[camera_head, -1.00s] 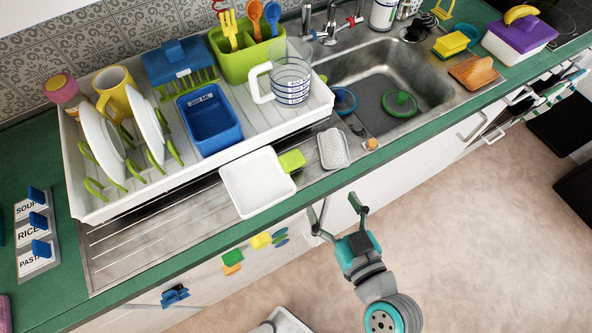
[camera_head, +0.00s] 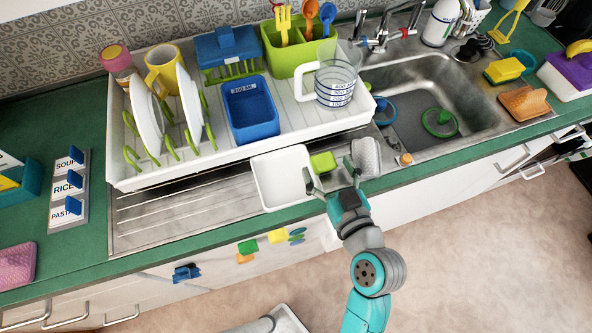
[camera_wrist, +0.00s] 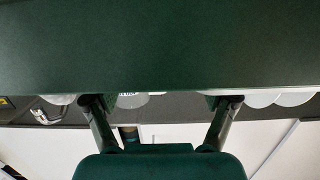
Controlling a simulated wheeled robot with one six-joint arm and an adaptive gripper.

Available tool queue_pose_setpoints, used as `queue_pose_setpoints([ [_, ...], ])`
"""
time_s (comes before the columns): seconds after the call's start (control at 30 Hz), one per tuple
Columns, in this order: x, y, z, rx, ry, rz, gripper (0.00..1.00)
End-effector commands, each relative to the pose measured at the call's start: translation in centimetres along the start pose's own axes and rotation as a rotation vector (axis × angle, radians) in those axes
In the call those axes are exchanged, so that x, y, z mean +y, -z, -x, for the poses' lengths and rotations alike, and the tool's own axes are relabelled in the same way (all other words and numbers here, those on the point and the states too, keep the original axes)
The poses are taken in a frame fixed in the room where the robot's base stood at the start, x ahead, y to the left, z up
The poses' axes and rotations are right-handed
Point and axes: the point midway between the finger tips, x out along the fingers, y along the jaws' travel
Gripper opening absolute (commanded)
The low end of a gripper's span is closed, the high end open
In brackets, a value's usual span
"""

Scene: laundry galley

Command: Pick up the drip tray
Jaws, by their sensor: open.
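The drip tray looks to be the shallow white square tray (camera_head: 272,184), lying on the steel drainboard and reaching the front edge of the counter. A small lime-green block (camera_head: 322,163) sits at its right side; I cannot tell if they are joined. My gripper (camera_head: 331,173) is open at the counter's front edge, its fingers spread on either side of the green block. The left finger appears close to the tray's right edge; I cannot tell if it touches. In the wrist view my gripper (camera_wrist: 162,100) is open with nothing between its fingers, and I cannot make out the tray.
A white dish rack (camera_head: 220,152) stands behind the tray with plates, a blue tub (camera_head: 250,108) and a measuring jug (camera_head: 335,82). A grey-white textured item (camera_head: 366,156) lies just right of my gripper. The sink (camera_head: 425,100) is farther right.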

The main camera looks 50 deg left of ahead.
Motion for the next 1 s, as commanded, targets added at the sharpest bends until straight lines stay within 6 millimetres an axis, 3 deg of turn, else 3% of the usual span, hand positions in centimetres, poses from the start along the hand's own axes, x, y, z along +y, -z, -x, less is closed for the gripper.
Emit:
queue_pose_setpoints([
  [0.2, 0.0, -0.1, -2.4, 0.000, 0.001, 0.000, 0.84],
  [0.47, 0.0, -0.1, -2.6, 0.000, 0.000, 0.000, 0.84],
  [0.73, 0.0, -0.1, -2.6, 0.000, 0.000, 0.000, 0.19],
  [1.0, 0.0, -0.1, -2.6, 0.000, 0.000, 0.000, 0.18],
])
